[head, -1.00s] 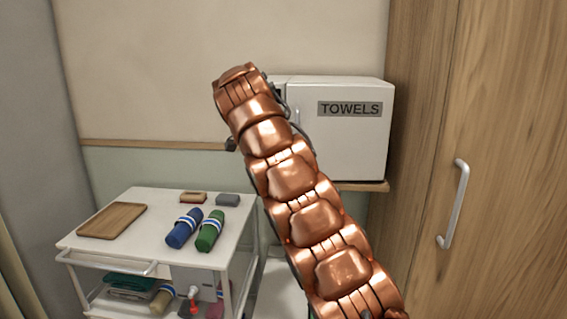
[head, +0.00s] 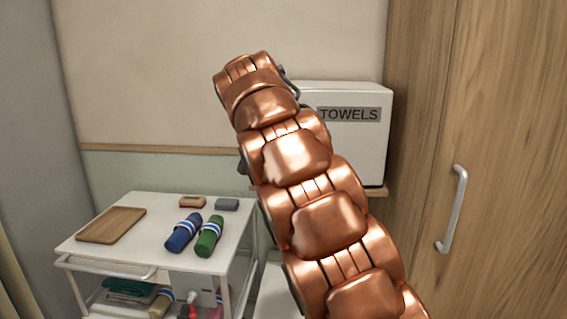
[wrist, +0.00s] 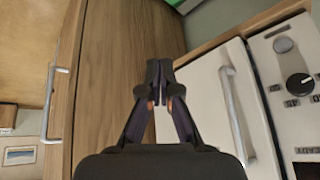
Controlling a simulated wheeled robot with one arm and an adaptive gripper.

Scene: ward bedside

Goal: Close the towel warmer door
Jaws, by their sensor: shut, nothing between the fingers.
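The white towel warmer (head: 350,153) sits on a wooden shelf against the wall, with a grey TOWELS label on its face. My arm hides its left part in the head view. In the wrist view its white door (wrist: 198,95) shows beside my gripper, with a metal bar handle (wrist: 233,112). A thin dark seam lies between the door and the knob panel (wrist: 292,75); the door looks about flush there, but I cannot tell if it is fully closed. My gripper (wrist: 160,82) is shut and empty, in front of the door's edge near the wooden cabinet. Contact is unclear.
A tall wooden cabinet (head: 505,110) with a bar handle (head: 453,208) stands close on the right. A white trolley (head: 130,235) at lower left holds a wooden tray (head: 111,225), a blue roll (head: 183,232), a green roll (head: 209,236) and small blocks. Wall space above is clear.

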